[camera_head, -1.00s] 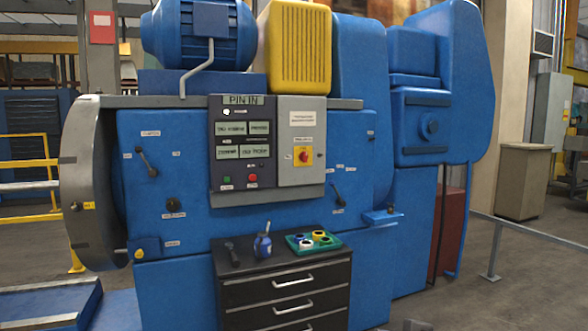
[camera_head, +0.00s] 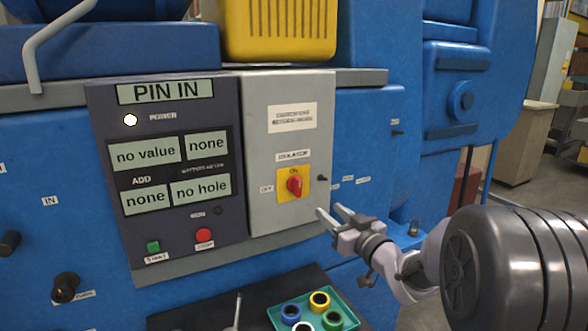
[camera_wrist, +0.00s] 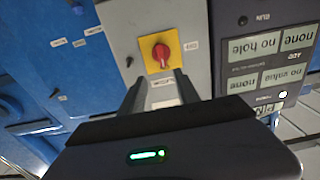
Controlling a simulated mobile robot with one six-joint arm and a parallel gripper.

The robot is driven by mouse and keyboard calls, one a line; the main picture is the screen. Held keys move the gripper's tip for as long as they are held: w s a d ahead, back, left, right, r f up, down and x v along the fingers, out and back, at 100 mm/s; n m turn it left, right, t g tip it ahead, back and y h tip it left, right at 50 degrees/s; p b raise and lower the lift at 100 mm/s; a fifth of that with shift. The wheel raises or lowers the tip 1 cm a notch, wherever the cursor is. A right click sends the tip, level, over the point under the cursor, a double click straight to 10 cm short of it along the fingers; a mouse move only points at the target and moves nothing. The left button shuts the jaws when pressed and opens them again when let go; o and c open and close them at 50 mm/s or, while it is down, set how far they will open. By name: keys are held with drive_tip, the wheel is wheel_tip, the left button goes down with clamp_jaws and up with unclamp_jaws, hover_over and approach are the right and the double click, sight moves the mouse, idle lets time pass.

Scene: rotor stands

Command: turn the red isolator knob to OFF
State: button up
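The red isolator knob (camera_head: 294,184) sits on a yellow square plate (camera_head: 285,200) on the grey isolator box (camera_head: 262,130). An "ON" label is above it and an "OFF" label is to its left in the head view. The knob's grip looks roughly upright. The knob also shows in the wrist view (camera_wrist: 161,52), beyond my fingers. My gripper (camera_head: 328,214) is to the lower right of the knob in the head view, its two fingers apart with nothing between them. It does not touch the knob.
Left of the box is a dark panel (camera_head: 118,186) reading "PIN IN", with a green button (camera_head: 153,247) and a red button (camera_head: 203,235). Below, a green tray (camera_head: 345,308) holds several coloured rings on a black cabinet top. A small dark knob (camera_head: 321,178) protrudes at the box's right edge.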

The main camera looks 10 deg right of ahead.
sight(300, 187)
drive_tip(key=p+x, duration=0.2)
drive_tip(key=x, duration=1.4)
drive_tip(key=shift+a+r, duration=0.1)
drive_tip(key=shift+a, duration=0.05)
drive_tip(key=shift+s, duration=0.1)
clamp_jaws()
